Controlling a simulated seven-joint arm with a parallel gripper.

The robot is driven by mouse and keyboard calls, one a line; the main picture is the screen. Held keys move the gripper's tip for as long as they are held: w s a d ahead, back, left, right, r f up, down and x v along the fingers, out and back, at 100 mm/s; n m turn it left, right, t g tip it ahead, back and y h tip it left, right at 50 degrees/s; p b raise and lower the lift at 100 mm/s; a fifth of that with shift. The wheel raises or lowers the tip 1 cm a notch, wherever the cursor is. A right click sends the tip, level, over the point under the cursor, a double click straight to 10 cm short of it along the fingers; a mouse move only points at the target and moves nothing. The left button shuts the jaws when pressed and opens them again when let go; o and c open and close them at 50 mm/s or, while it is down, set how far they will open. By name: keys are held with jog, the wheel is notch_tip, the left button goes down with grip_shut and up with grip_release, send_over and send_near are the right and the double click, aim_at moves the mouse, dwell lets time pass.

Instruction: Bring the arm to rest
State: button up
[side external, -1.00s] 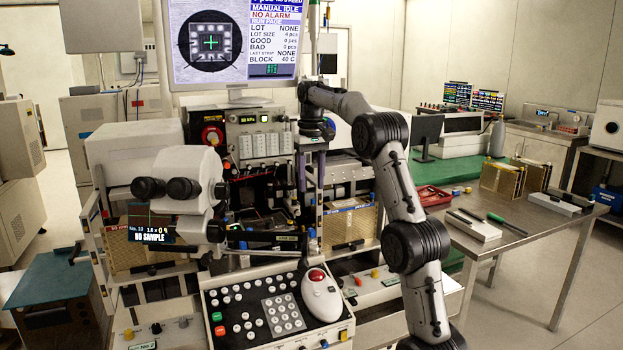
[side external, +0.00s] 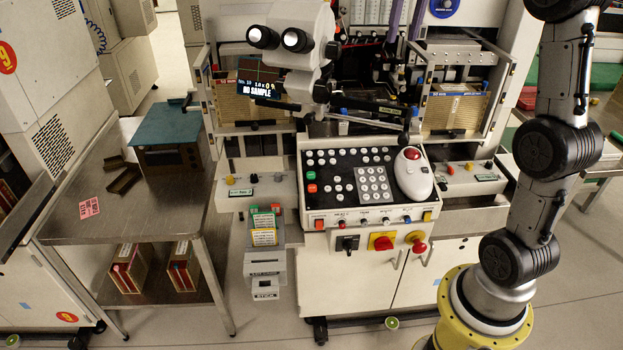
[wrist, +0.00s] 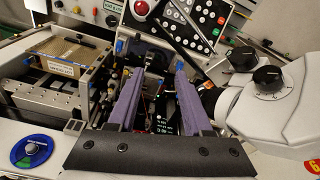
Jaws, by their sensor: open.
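My gripper (wrist: 151,72) shows in the wrist view with two purple fingers spread apart and nothing between them. They point down over the work area of the wire bonder. In the side view, the purple fingers of my gripper (side external: 404,28) show at the top, above the bonder's work area between its two magazine sides. My wrist is cut off by the top edge there. My arm (side external: 545,150) stands at the right on its yellow base (side external: 485,315), with its upper part out of frame.
The microscope (side external: 295,40) stands close left of the fingers; it also shows in the wrist view (wrist: 275,105). A magazine (side external: 452,110) sits to their right. The control panel (side external: 350,180) with a white trackball unit (side external: 412,175) lies in front. Open floor lies around my base.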

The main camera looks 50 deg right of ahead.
jog(key=s+a+f+n+t, duration=0.1)
jog(key=s+a+n, duration=0.1)
jog(key=s+a, duration=0.45)
jog(key=s+a+f+n+t, duration=0.15)
jog(key=s+a, duration=0.25)
jog(key=a, duration=0.6)
jog(key=s+a+f+n+t, duration=0.1)
jog(key=s+a+f, duration=0.1)
jog(key=s+f, duration=0.2)
jog(key=s+a+f+n, duration=0.1)
jog(key=s+a+f, duration=0.1)
jog(key=f, duration=0.7)
jog(key=shift+s+t+y, duration=0.35)
jog(key=shift+s+y, duration=0.05)
jog(key=shift+s, duration=0.5)
jog(key=shift+n, duration=0.25)
